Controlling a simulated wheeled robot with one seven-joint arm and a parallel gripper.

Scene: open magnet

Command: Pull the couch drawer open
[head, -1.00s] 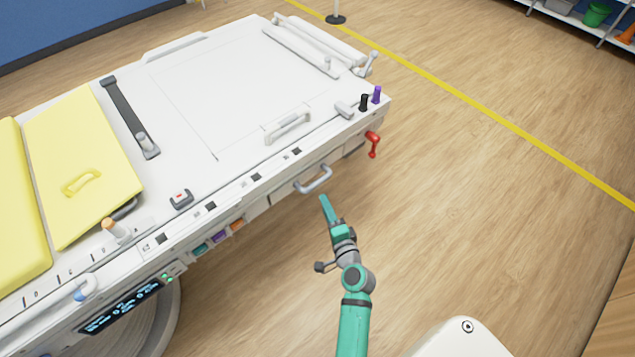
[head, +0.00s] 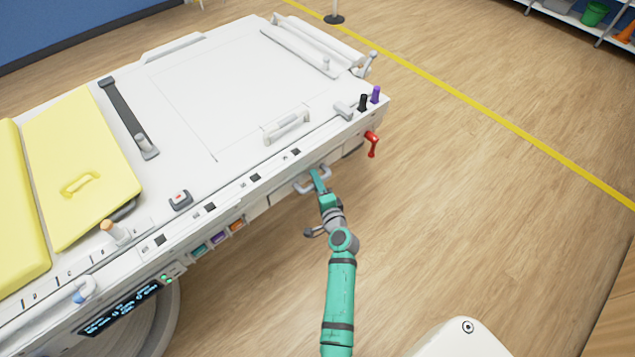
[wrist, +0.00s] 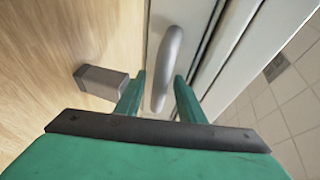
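The couch (head: 190,100) is a long white unit across the left and middle of the head view. A grey, bow-shaped drawer handle (head: 299,188) stands out from its near side. My green gripper (head: 315,175) reaches this handle and covers part of it. In the wrist view the handle (wrist: 168,55) runs down between my two fingertips (wrist: 160,82). The fingers are apart, one on each side of the handle's lower end, with a gap visible to its left. The drawer front (wrist: 205,25) lies behind the handle and looks closed.
A red lever (head: 372,143) hangs from the couch side to the right of the handle. Black (head: 363,102) and purple (head: 376,95) knobs stand above it. Small coloured bins (head: 218,237) and a lit display (head: 122,310) are to the left.

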